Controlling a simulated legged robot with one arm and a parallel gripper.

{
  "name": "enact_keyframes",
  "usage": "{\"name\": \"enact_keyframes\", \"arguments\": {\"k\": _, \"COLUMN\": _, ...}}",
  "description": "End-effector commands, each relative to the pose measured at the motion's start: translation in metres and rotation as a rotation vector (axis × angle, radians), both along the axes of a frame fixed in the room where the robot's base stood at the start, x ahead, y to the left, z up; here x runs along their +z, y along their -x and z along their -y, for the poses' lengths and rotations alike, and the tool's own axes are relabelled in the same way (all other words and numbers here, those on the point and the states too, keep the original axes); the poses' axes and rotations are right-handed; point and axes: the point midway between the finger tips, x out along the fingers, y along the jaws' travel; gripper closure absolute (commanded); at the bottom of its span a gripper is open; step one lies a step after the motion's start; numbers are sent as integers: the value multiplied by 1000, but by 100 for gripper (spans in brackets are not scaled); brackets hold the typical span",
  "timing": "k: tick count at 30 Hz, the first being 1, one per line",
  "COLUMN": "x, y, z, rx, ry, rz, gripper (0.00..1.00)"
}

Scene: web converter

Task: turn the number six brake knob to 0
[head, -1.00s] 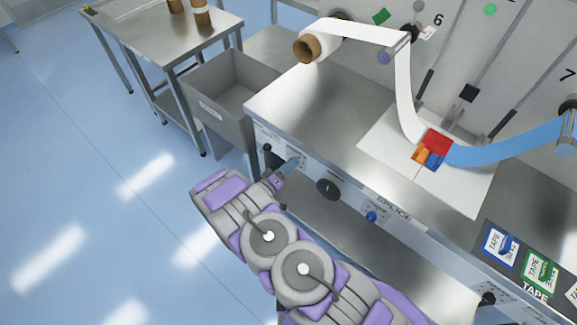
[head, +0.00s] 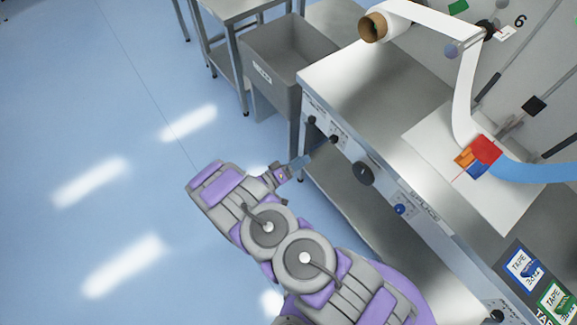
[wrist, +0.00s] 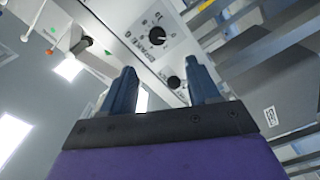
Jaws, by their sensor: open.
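The brake knob (wrist: 157,36) is a round black dial on a white printed plate in the wrist view; its lettering seems to read BRAKE 6, but its pointer setting is too small to read. In the head view, what looks like the same knob (head: 334,139) is on the bench's front panel. My gripper (wrist: 160,68) has two blue fingers spread apart with nothing between them. In the head view my gripper (head: 322,149) points at the panel close to this knob; whether it touches is unclear.
A second black knob (wrist: 174,82) shows between the fingers in the wrist view. A larger black dial (head: 363,173) and a blue button (head: 399,210) are farther right along the panel. A grey bin (head: 280,60) stands left of the bench. Open blue floor (head: 90,130) lies left.

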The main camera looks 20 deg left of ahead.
Motion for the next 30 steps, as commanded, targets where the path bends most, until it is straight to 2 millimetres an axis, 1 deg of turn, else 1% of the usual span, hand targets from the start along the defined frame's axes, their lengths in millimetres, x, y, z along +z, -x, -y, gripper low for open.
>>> {"name": "enact_keyframes", "arguments": {"k": 1, "x": 1, "y": 7, "z": -7, "rx": 4, "ry": -1, "rz": 0, "gripper": 40}}
{"name": "enact_keyframes", "arguments": {"k": 3, "x": 1, "y": 15, "z": -13, "rx": 2, "ry": -2, "rz": 1, "gripper": 40}}
{"name": "enact_keyframes", "arguments": {"k": 9, "x": 0, "y": 30, "z": -24, "rx": 0, "ry": 1, "rz": -1, "gripper": 40}}
{"name": "enact_keyframes", "arguments": {"k": 15, "x": -1, "y": 32, "z": -26, "rx": 0, "ry": 2, "rz": -1, "gripper": 40}}
{"name": "enact_keyframes", "arguments": {"k": 28, "x": -1, "y": 32, "z": -26, "rx": 0, "ry": 0, "rz": -2, "gripper": 40}}
{"name": "enact_keyframes", "arguments": {"k": 30, "x": 0, "y": 29, "z": -27, "rx": 1, "ry": -12, "rz": -4, "gripper": 40}}
